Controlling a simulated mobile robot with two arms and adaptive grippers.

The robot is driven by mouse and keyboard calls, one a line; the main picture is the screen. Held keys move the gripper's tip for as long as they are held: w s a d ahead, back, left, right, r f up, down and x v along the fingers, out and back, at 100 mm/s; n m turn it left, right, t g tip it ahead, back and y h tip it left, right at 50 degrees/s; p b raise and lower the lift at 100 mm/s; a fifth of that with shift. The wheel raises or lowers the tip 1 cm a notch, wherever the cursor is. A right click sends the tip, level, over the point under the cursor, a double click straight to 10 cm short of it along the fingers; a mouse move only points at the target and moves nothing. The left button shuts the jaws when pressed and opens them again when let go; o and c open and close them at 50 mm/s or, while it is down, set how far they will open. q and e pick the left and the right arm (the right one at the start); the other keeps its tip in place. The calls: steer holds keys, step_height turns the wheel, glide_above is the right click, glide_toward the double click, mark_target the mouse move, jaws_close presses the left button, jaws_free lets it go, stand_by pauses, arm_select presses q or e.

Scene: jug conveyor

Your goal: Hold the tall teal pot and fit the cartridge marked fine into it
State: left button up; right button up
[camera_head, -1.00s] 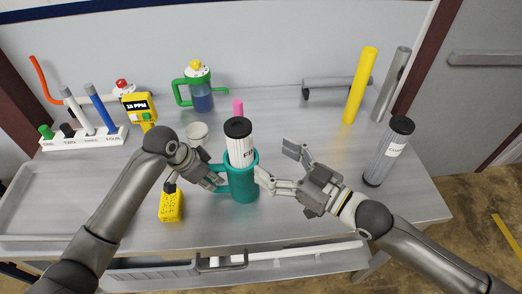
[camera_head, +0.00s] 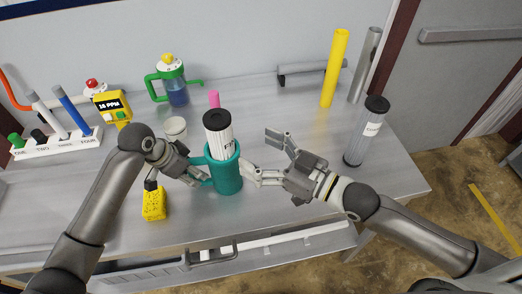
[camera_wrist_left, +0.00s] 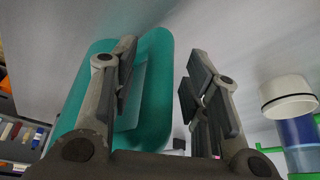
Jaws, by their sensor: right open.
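The tall teal pot (camera_head: 225,178) stands upright near the table's front, its handle to the left. A white cartridge with a black cap (camera_head: 217,132) stands partly inside it; its label is partly hidden, with a letter like F showing. My left gripper (camera_head: 200,171) is at the handle. In the left wrist view its fingers (camera_wrist_left: 158,90) are apart, the teal handle (camera_wrist_left: 158,105) lies behind and between them, and a gap shows beside the right pad. My right gripper (camera_head: 258,153) is open and empty right of the pot, its lower fingertip close to the pot wall.
A grey cartridge (camera_head: 367,133) stands at the right, its label unreadable. A yellow tube (camera_head: 334,70) and a grey tube (camera_head: 365,66) stand behind it.

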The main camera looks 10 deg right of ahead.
arm_select(q)
steer(key=shift+f, duration=0.15)
steer(key=v, duration=1.2)
steer(key=shift+d, duration=0.1)
